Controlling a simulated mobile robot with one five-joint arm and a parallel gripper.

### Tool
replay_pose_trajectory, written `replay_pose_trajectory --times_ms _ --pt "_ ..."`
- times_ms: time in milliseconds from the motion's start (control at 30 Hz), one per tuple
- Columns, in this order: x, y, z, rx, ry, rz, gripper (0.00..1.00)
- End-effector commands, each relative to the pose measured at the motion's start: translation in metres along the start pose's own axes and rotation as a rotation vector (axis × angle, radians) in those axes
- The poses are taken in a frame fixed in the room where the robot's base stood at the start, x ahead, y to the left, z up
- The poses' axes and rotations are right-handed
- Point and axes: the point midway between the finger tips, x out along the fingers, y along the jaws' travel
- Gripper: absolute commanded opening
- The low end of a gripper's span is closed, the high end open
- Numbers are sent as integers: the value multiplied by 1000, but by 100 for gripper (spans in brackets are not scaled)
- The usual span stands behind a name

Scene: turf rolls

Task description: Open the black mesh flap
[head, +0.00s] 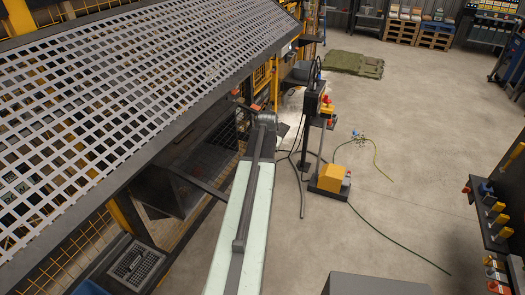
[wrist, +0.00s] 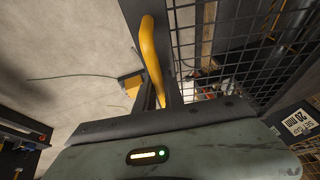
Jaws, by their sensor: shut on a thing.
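The black mesh flap (wrist: 245,45) shows in the wrist view as a dark square grid at the upper right. A curved yellow handle (wrist: 149,42) stands at the left edge of the mesh. My gripper (head: 264,118) is at the far end of my pale arm in the head view, by the machine's right side. It is shut on the yellow handle as far as I can tell; the fingertips are mostly hidden. I cannot tell the flap's angle in the head view.
A large light perforated panel (head: 130,75) with a dark frame slopes over the upper left. A black post (head: 310,120) and a yellow box (head: 330,178) with cables stand just right of my arm. The concrete floor (head: 410,130) is mostly clear to the right.

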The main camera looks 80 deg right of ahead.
Motion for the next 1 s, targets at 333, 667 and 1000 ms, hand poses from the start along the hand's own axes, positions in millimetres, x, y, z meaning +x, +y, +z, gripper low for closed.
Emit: replay_pose_trajectory --times_ms 333,667,1000 --pt "-34 3 -24 25 -2 -7 0" --pt "-36 7 -28 30 4 -4 0" --pt "-36 9 -28 31 5 -2 34"
